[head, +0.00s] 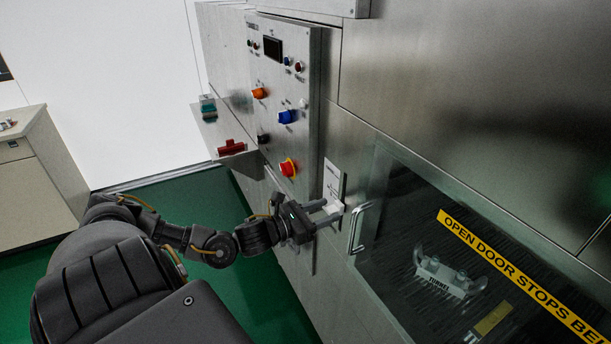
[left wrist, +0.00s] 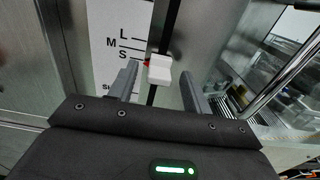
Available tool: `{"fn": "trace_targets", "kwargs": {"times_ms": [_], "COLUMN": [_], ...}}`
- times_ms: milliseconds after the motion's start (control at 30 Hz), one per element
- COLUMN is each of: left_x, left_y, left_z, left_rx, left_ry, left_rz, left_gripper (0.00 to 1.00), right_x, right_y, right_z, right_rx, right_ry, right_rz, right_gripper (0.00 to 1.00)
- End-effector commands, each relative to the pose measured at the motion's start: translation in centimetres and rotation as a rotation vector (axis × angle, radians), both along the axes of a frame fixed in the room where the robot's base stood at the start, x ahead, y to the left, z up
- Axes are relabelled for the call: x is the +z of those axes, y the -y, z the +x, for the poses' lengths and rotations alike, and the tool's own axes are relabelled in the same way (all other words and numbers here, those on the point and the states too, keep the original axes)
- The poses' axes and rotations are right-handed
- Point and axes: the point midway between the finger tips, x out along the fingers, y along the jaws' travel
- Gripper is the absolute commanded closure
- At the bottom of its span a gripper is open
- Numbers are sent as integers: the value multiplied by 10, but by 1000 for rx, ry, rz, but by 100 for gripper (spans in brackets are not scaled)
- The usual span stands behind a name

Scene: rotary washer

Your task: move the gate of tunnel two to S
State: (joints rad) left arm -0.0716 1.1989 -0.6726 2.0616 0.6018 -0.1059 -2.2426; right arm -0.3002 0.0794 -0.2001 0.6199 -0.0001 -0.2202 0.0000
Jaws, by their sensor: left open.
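A white gate knob (left wrist: 159,69) with a small red pointer sits on a dark vertical slot beside a white scale plate (left wrist: 103,50) marked L, M, S and, lower down, a partly hidden word starting "SH". The pointer is close to the S line, perhaps slightly below it. In the head view the scale plate (head: 333,180) is on the steel front, left of the door handle. My left gripper (head: 330,213) is open there; in the left wrist view its fingers (left wrist: 159,76) stand either side of the knob, with gaps visible. My right gripper is not in view.
A vertical bar handle (head: 357,228) and glass door (head: 430,235) with a yellow warning strip (head: 520,280) are just right of my gripper. A control panel (head: 283,110) with a red knob (head: 288,168) rises above left. A small shelf (head: 225,135) juts out left.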

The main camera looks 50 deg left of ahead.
Motion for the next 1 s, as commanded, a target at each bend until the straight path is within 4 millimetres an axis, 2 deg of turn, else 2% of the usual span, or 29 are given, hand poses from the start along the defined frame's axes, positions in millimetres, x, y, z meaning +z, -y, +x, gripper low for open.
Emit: {"fn": "trace_targets", "kwargs": {"times_ms": [33, 200, 433, 633, 1000], "left_x": [-5, -5, -2, 0, 0], "left_y": [-3, -11, -20, -24, -24], "left_z": [-10, -40, -68, -79, -80], "left_rx": [-2, -3, -2, -1, 0], "left_ry": [-5, -7, -5, -1, 0], "left_rz": [3, 3, 1, 0, 0], "left_gripper": [51, 51, 51, 51, 51], "right_x": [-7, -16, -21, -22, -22], "right_y": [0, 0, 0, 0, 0], "right_z": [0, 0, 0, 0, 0], "right_rx": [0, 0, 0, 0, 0], "right_ry": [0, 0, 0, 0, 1], "right_rz": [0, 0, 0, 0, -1], "right_gripper": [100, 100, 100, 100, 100]}}
